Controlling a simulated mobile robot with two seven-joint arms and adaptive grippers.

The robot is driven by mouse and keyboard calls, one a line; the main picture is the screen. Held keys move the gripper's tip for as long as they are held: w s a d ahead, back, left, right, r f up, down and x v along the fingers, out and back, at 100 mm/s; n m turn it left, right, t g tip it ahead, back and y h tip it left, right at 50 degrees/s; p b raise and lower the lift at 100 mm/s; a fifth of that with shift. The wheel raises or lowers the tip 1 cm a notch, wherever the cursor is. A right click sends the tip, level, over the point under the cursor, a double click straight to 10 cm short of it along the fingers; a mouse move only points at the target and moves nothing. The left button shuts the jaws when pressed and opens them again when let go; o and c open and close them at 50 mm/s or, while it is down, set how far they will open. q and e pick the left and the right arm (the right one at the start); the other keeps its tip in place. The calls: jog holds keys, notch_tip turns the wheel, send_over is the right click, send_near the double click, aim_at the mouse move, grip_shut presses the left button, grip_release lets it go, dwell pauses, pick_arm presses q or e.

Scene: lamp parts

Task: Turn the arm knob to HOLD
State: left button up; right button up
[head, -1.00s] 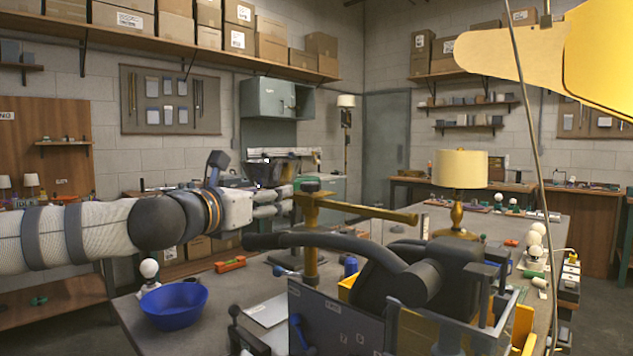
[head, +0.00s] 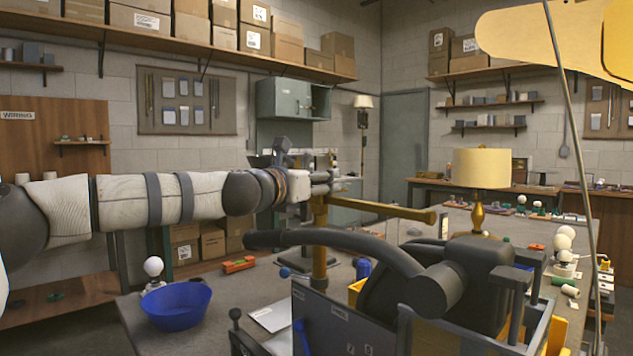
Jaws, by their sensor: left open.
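A brass lamp post (head: 319,245) stands on the workbench, with a horizontal brass arm (head: 375,208) reaching right from near its top. My left gripper (head: 322,183) comes in from the left at the top of this post. Its fingers are open and point right, just above the brass arm. The arm knob is hidden at the fingers, so I cannot see its setting or whether they touch it. My right gripper is not in view.
A blue bowl (head: 176,305) and a white bulb (head: 153,267) are at the bench's left edge, with an orange level (head: 239,264) behind. A lit-coloured table lamp (head: 481,170) stands further back. A large yellow shape (head: 555,35) hangs close at upper right.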

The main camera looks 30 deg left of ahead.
pick_arm(q)
jog(key=c, duration=1.1)
jog(key=shift+a+r+m+g+h, duration=0.15)
jog(key=shift+m+h, duration=0.45)
jog(key=shift+h, duration=0.35)
jog(key=shift+a+f+m+g+h, duration=0.15)
jog(key=shift+m+h, duration=0.45)
jog(key=shift+h, duration=0.35)
jog(key=shift+c, duration=0.2)
jog(key=shift+d+m+h, duration=0.1)
jog(key=shift+m+h, duration=0.2)
jog(key=shift+h, duration=0.1)
jog(key=shift+c, duration=0.2)
jog(key=o, duration=1.2)
